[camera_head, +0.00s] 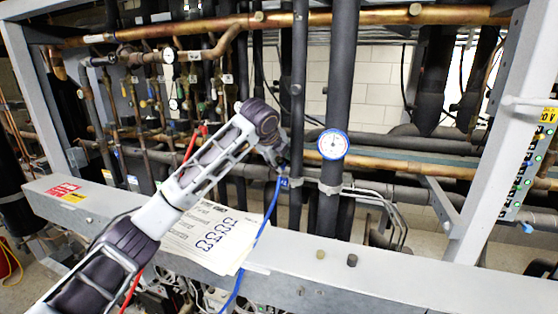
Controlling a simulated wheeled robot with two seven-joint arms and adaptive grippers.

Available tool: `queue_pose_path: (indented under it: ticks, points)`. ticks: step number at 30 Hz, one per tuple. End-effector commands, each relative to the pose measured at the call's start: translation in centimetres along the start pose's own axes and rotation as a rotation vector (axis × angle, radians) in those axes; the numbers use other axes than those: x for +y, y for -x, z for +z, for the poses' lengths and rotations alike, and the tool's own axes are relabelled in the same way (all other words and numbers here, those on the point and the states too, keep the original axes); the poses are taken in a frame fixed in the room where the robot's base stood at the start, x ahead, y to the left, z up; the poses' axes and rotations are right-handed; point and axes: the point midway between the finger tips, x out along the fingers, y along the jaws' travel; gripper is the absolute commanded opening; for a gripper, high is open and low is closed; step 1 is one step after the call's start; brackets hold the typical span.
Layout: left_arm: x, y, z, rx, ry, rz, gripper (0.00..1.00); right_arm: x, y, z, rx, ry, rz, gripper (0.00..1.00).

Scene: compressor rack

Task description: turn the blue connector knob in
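My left arm reaches up from the lower left, and its gripper (279,160) is in front of the dark vertical pipes near the middle of the camera_head view. The gripper is small and dark against the pipes, so whether its fingers are open or shut does not show. A small blue connector knob (284,182) is just below the fingertips, at the upper end of a blue hose (262,228). I cannot tell whether the fingers touch the knob. My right gripper is not in view.
A blue-rimmed round gauge (333,144) is on the thick black pipe right of the gripper. A grey beam (400,275) crosses the front, with papers (205,235) on it. Copper pipes and valves fill the left. A grey post (497,130) stands at right.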

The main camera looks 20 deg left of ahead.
Motion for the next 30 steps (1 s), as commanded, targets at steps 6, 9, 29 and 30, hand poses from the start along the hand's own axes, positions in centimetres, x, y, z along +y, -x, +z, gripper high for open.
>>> queue_pose_path:
  ticks: [6,9,29,30]
  points:
    - [0.04,-0.01,-0.04,0.001,0.138,0.001,0.36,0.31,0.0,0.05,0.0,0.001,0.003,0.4]
    - [0.01,0.01,-0.02,0.001,0.203,0.0,0.36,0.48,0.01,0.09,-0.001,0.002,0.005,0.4]
    - [0.03,-0.02,-0.04,0.0,0.621,0.001,0.36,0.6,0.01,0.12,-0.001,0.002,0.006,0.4]
    - [0.03,-0.02,-0.03,0.001,0.647,0.001,0.36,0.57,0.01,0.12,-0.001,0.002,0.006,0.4]
